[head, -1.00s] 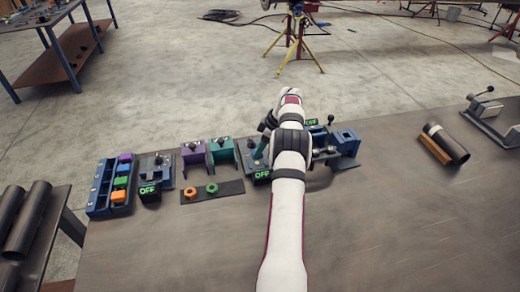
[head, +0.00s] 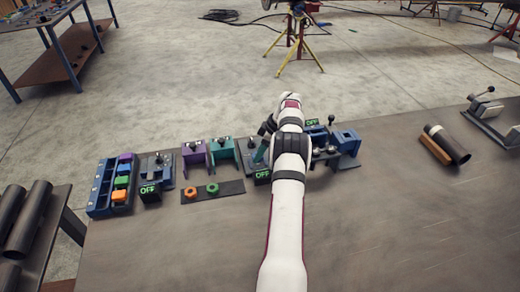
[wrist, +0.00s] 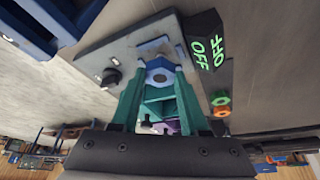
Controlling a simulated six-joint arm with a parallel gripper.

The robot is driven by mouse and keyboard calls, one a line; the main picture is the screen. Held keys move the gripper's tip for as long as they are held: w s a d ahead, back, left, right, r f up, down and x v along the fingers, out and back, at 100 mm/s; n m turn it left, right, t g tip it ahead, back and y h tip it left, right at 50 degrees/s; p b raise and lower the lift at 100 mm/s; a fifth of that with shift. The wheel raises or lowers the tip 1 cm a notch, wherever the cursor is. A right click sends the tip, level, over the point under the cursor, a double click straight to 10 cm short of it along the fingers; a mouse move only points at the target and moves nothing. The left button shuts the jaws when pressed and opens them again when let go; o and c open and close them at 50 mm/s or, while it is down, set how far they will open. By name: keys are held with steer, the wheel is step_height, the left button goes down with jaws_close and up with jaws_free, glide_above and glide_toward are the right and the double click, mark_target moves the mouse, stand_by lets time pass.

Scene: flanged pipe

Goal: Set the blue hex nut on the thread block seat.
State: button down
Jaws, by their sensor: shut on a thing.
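My gripper (wrist: 160,83) has teal fingers and is shut on the blue hex nut (wrist: 159,76) in the wrist view. The nut is hidden there.
A green-lettered OFF sign (wrist: 205,50) stands close beside the fingers. Orange (head: 190,194) and green (head: 212,190) nuts sit on a dark strip to the left. Purple (head: 193,153) and teal (head: 221,150) brackets stand behind it. The front bench is clear.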

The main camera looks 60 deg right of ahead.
steer(key=shift+f, duration=0.35)
steer(key=shift+f, duration=0.15)
steer(key=shift+f, duration=0.35)
stand_by(0.3)
jaws_free()
stand_by(0.4)
